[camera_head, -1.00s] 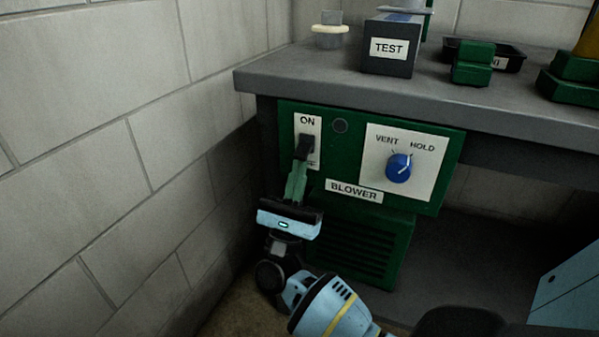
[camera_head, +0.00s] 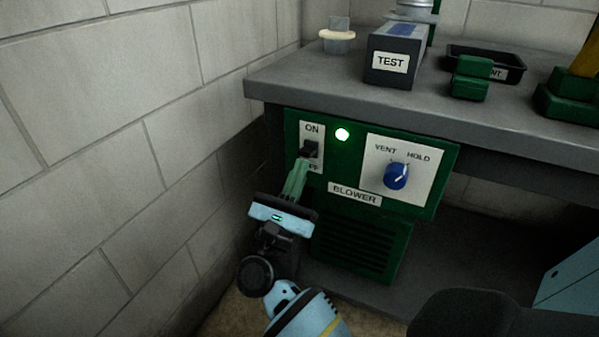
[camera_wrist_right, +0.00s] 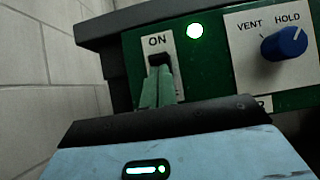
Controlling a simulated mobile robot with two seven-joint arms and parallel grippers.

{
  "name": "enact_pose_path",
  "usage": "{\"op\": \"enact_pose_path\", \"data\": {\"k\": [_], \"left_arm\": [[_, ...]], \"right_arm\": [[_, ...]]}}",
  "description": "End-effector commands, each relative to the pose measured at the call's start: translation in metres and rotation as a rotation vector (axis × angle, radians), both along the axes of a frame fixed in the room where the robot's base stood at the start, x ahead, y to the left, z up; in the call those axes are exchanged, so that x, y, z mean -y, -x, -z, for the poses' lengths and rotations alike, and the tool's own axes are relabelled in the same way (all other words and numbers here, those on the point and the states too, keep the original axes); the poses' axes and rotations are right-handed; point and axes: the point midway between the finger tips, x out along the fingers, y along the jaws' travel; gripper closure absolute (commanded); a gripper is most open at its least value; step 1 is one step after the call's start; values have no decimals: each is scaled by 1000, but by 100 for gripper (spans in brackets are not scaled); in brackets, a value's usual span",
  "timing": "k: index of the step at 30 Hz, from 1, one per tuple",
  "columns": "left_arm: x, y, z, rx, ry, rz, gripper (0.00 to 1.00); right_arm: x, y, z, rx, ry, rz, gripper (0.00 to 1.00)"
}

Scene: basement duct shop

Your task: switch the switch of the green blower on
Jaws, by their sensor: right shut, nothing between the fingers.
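The green blower (camera_head: 362,242) is mounted under the bench, with a "BLOWER" label and a vent grille below. Its black rocker switch (camera_head: 309,149) sits on a white plate marked ON at the top. The round lamp (camera_head: 342,134) beside the plate glows green-white; it also shows lit in the right wrist view (camera_wrist_right: 195,31). My right gripper (camera_head: 300,166) is shut and empty, its green fingertips just below the switch. In the right wrist view the fingertips (camera_wrist_right: 162,72) overlap the switch's lower part; I cannot tell whether they touch. My left gripper is not in view.
A blue knob (camera_head: 396,176) marked VENT and HOLD sits right of the switch. A block wall (camera_head: 120,130) stands close on the left. The grey bench top (camera_head: 330,85) overhangs the blower and holds a TEST box (camera_head: 394,55), a black tray (camera_head: 508,66) and green parts.

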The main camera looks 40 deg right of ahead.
Motion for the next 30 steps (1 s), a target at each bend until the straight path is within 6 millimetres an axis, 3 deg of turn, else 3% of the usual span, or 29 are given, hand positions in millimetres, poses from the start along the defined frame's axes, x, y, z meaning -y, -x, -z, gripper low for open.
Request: {"op": "enact_pose_path", "data": {"k": [15,30], "left_arm": [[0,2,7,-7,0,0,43],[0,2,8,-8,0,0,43]], "right_arm": [[-51,20,41,-3,-1,-1,100],[-57,24,46,-1,-2,-1,100]]}}
